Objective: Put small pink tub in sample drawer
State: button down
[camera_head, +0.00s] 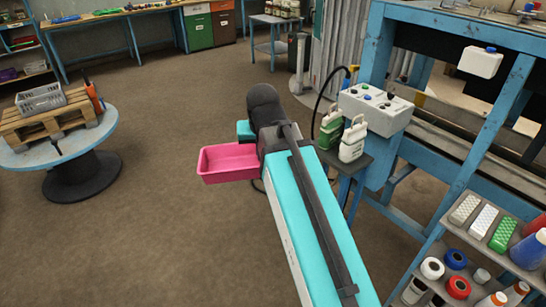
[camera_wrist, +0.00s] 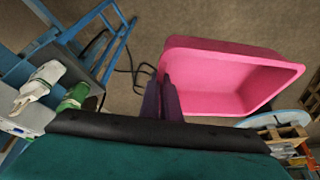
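The small pink tub (camera_head: 229,177) hangs in the air beside the end of my arm in the head view, open side up. In the wrist view the tub (camera_wrist: 215,78) fills the upper right. My gripper (camera_wrist: 168,88) has its dark fingers close together at the tub's left end, shut on its wall; part of the grip is hidden. In the head view the fingers are hidden by my arm. Green (camera_head: 199,32) and orange-brown (camera_head: 223,22) drawer units stand under the far bench; I cannot tell whether one is the sample drawer.
A round table (camera_head: 107,131) with a pallet and grey crate (camera_head: 40,99) stands left. A blue steel frame (camera_head: 374,48), a control box (camera_head: 375,108) and jugs (camera_head: 352,140) are close on the right. A shelf (camera_head: 440,250) stands front right. Open brown floor lies left and ahead.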

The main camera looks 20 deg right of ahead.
jog(key=shift+w+a+r+n+y, duration=0.1)
jog(key=shift+w+a+n+y, duration=0.1)
jog(key=shift+n, duration=0.35)
jog(key=shift+w+a+r+n+y, duration=0.1)
jog(key=shift+n+y, duration=0.1)
jog(key=shift+n, duration=0.35)
